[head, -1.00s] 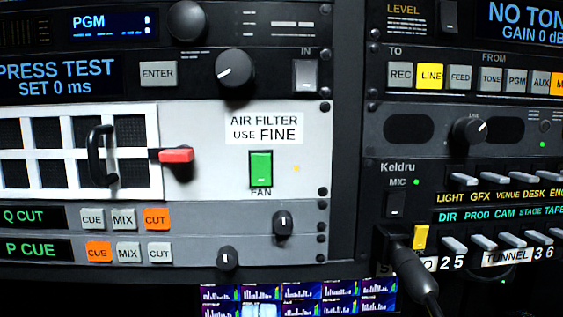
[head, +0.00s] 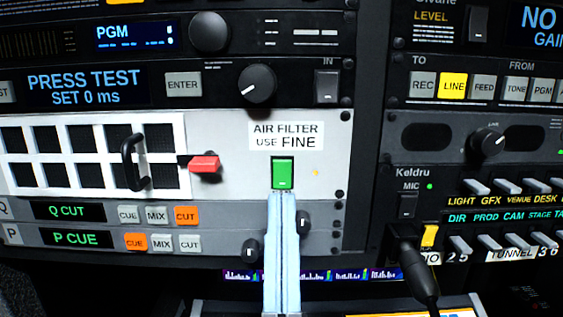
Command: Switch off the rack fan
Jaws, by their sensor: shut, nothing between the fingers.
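The rack fan switch (head: 282,172) is a green rocker on the light grey air filter panel, under the label "AIR FILTER USE FINE". Its upper part shows in the head view. The "FAN" label below it is hidden behind my gripper. My gripper (head: 282,196) comes up from the bottom of the view, its two pale blue fingers shut together and empty. The fingertips are at the switch's lower edge in the picture; I cannot tell whether they touch it. A small amber light (head: 315,173) is lit to the right of the switch.
A red latch (head: 204,163) and a black handle (head: 134,162) on the white filter grille stand left of the switch. Dark knobs (head: 303,222) lie beside my fingers below. A black cable plug (head: 416,265) sticks out at lower right.

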